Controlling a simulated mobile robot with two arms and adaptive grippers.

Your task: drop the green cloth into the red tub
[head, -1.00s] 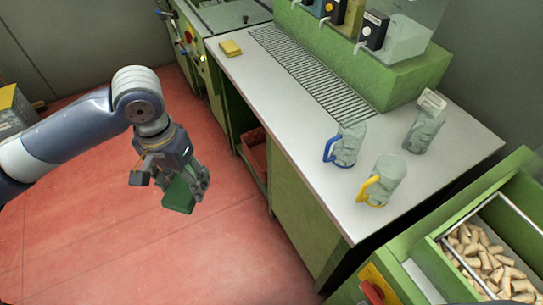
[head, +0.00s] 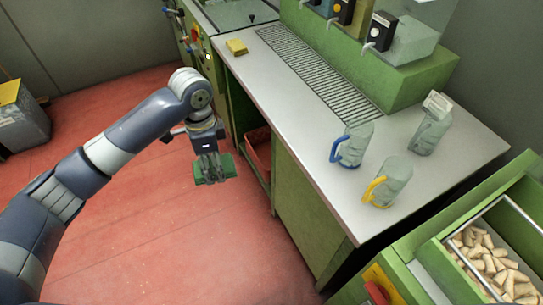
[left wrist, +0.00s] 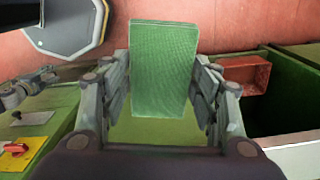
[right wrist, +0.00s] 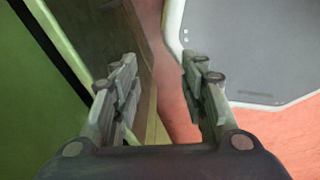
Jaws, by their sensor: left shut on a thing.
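The green cloth (head: 229,166) is a folded, block-like piece held by my left gripper (head: 210,176), above the red floor in front of the counter. In the left wrist view the cloth (left wrist: 163,70) stands between the two fingers, which are shut on it. The red tub (head: 259,158) sits low in the open bay under the counter, just right of the gripper and partly hidden by the cabinet. It also shows in the left wrist view (left wrist: 246,74), right of the cloth and apart from it. My right gripper (right wrist: 155,75) is open and empty in the right wrist view.
The counter (head: 290,108) carries a yellow block (head: 236,47), a drip grate (head: 315,70) and three mugs, one with a blue handle (head: 352,147). A bin of corks (head: 490,262) stands at lower right.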

